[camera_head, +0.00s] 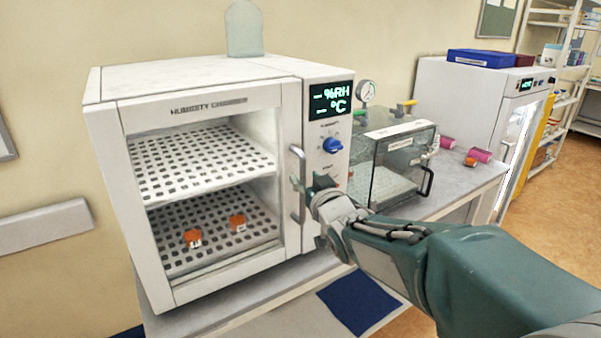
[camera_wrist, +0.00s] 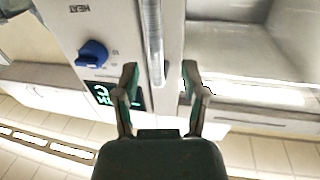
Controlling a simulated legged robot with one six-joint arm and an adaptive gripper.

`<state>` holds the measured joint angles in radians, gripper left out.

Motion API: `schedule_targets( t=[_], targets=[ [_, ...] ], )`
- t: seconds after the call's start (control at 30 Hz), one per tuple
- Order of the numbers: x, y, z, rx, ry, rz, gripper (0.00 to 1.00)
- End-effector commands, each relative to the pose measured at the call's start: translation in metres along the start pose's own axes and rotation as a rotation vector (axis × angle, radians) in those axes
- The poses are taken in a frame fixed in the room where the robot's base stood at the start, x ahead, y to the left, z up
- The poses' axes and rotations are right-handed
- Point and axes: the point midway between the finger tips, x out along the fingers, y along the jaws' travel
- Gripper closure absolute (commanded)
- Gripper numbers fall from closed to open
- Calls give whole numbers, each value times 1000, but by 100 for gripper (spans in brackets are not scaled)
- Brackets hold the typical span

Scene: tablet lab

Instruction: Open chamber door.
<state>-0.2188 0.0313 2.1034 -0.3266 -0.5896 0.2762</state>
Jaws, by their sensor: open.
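The white humidity chamber (camera_head: 200,74) stands on the bench at left centre. Its windowed door (camera_head: 290,125) looks shut, with a vertical metal bar handle (camera_head: 296,160) along its right edge. My gripper (camera_head: 308,190) is open at the handle's lower half in the head view. In the wrist view, the handle (camera_wrist: 153,40) runs between the two spread fingertips of my gripper (camera_wrist: 160,72). I cannot tell whether either finger touches it. Shelves and two small orange-capped items (camera_head: 237,222) show through the door window.
The control panel with a blue knob (camera_head: 333,145) is right of the handle; the knob also shows in the wrist view (camera_wrist: 92,52). A clear glass box (camera_head: 395,165) stands close by on the right. Pink-capped vials (camera_head: 480,155) lie on the bench (camera_head: 462,180).

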Motion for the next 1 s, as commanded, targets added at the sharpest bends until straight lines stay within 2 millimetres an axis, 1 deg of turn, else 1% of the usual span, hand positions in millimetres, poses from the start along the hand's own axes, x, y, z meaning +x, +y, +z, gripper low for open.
schedule_targets(
  t=[0.03,0.1,0.23,0.33,0.57,0.67,0.7,1.0],
  targets=[
    [8,0,1,1,-1,0,45],
    [18,0,1,0,-1,0,45],
    [30,-2,0,-1,0,0,45],
    [34,-2,1,-1,-1,0,45],
    [34,-2,0,-1,-1,0,45],
    [34,-1,0,-1,-1,0,85],
    [34,-1,0,-1,-1,0,100],
    [34,-2,0,-1,0,1,100]
  ],
)
